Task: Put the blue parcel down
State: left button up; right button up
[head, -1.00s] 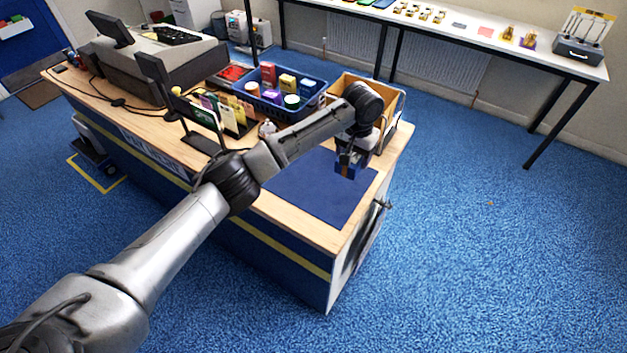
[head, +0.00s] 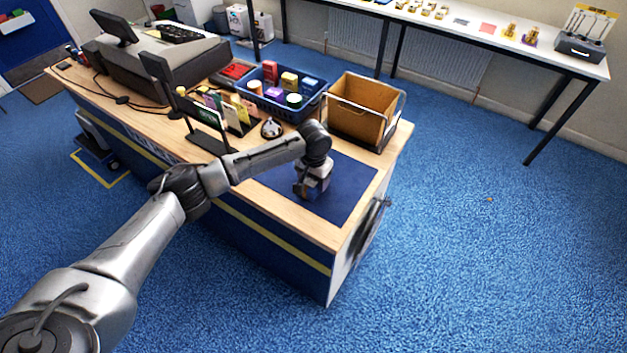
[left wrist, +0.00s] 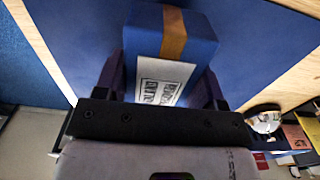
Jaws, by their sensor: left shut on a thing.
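My left gripper (head: 307,192) points down over the dark blue mat (head: 346,189) on the counter. In the left wrist view its two fingers (left wrist: 165,82) are shut on the blue parcel (left wrist: 201,38), one on each side. The parcel is a box with an orange tape strip and a white printed label. In the head view the parcel is mostly hidden by the gripper and blends with the mat. I cannot tell whether it touches the mat. My right gripper is not in view.
A cardboard box in a metal frame (head: 360,107) stands behind the mat. A bell (head: 271,128), a card rack (head: 238,116) and a blue basket of goods (head: 284,101) stand beyond it. The mat's right part is bare. The counter edge (head: 318,239) is close in front.

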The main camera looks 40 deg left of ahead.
pick_arm(q)
jog(key=shift+f, duration=0.6)
jog(key=shift+f, duration=0.1)
jog(key=o, duration=1.1)
jog(key=shift+o, duration=0.2)
jog(key=shift+r, duration=0.2)
notch_tip(320, 180, up, 12)
jog(key=shift+f+b, duration=0.15)
jog(key=shift+b, duration=0.55)
